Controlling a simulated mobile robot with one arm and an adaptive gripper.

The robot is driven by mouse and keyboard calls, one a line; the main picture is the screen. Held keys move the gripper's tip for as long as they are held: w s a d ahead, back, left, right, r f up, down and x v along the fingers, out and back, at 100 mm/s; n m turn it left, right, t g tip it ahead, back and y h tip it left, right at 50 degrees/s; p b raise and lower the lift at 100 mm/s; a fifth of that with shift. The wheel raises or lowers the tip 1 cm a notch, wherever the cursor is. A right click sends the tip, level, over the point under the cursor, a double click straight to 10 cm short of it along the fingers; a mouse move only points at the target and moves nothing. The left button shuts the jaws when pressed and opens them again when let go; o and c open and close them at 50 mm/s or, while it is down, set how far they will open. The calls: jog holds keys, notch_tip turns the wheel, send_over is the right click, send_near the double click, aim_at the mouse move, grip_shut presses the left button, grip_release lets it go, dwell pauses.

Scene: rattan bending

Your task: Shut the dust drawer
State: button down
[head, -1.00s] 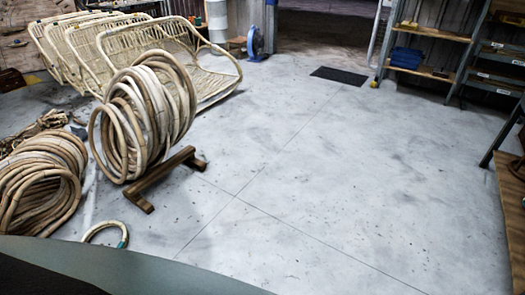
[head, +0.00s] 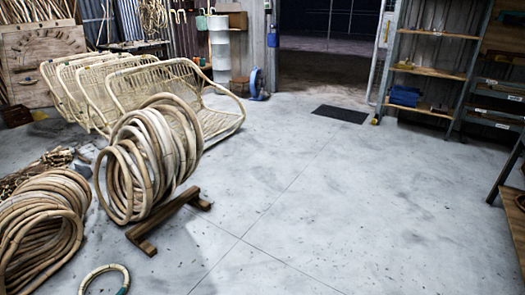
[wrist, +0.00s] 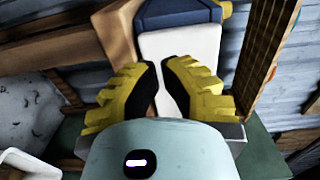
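I cannot make out a dust drawer in either view. My gripper (wrist: 160,68) shows in the wrist view as two yellow ribbed fingers with black inner pads. Their tips lie close together with a narrow pale strip showing between them, and I cannot tell whether they are fully shut. I see nothing clearly held in it. The gripper does not show in the head view.
Rattan chair frames (head: 150,85), a coil on a wooden stand (head: 150,160) and more coils (head: 40,220) fill the left. A rattan ring (head: 104,280) lies in front. Shelves (head: 430,72) stand back right. A dark mat (head: 340,114) lies near the doorway. The middle floor is clear.

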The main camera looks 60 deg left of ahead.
jog(key=p+v, duration=0.4)
jog(key=v, duration=0.4)
jog(key=shift+r, duration=0.4)
jog(key=shift+s, duration=0.1)
